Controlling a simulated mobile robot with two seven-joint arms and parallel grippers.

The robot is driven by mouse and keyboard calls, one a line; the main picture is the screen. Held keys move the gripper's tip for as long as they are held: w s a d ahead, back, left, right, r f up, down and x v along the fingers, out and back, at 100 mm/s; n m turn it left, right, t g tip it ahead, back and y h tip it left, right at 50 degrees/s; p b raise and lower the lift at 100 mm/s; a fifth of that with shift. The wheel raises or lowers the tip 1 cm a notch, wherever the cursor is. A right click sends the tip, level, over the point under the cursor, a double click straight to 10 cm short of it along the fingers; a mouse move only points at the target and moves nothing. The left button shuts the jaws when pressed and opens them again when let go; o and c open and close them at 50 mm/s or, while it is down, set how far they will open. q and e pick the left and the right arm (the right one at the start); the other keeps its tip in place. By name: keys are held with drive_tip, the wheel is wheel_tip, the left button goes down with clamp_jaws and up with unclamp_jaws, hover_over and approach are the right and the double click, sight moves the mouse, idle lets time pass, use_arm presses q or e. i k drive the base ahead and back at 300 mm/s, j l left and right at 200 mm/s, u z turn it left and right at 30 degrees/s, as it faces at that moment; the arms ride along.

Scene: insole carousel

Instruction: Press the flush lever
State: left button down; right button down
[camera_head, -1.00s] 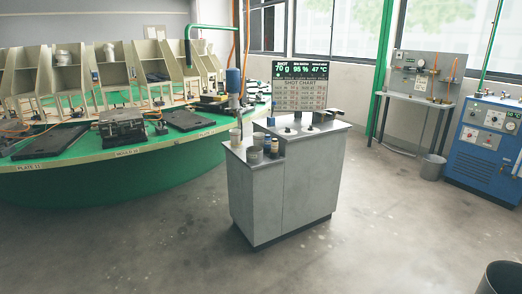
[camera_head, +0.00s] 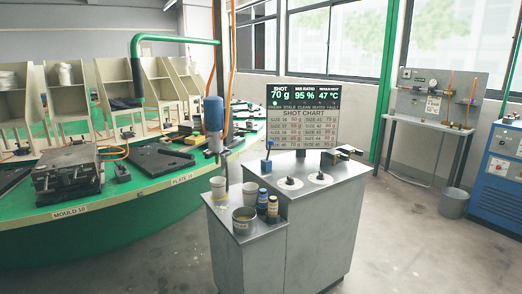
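A grey metal console (camera_head: 318,222) stands in the middle of the view. On its top left is a small upright lever with a blue block-shaped base (camera_head: 266,165), which may be the flush lever; no label on it can be read. Two white round discs with dark knobs, a left one (camera_head: 290,184) and a right one (camera_head: 320,178), sit on the top to its right. Behind them a display board (camera_head: 303,116) shows SHOT 70 g, 95 % and 47 °C, with the FRESH word lit green. Neither of my grippers is in view.
A lower shelf of the console holds white cups (camera_head: 219,187), a tin (camera_head: 243,221) and small bottles (camera_head: 262,202). A blue mixer motor (camera_head: 213,113) hangs above. The green carousel (camera_head: 110,226) is left; a bench (camera_head: 424,122), grey bin (camera_head: 453,205) and blue machine (camera_head: 502,160) are right.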

sight(270, 142)
drive_tip(key=i+z, duration=0.25)
drive_tip(key=i, duration=0.2)
drive_tip(key=i+j+z, duration=0.25)
drive_tip(key=i, duration=0.2)
drive_tip(key=i+j+z, duration=0.25)
drive_tip(key=i, duration=0.2)
drive_tip(key=i+j+z, duration=0.25)
drive_tip(key=i, duration=0.2)
drive_tip(key=j, duration=0.1)
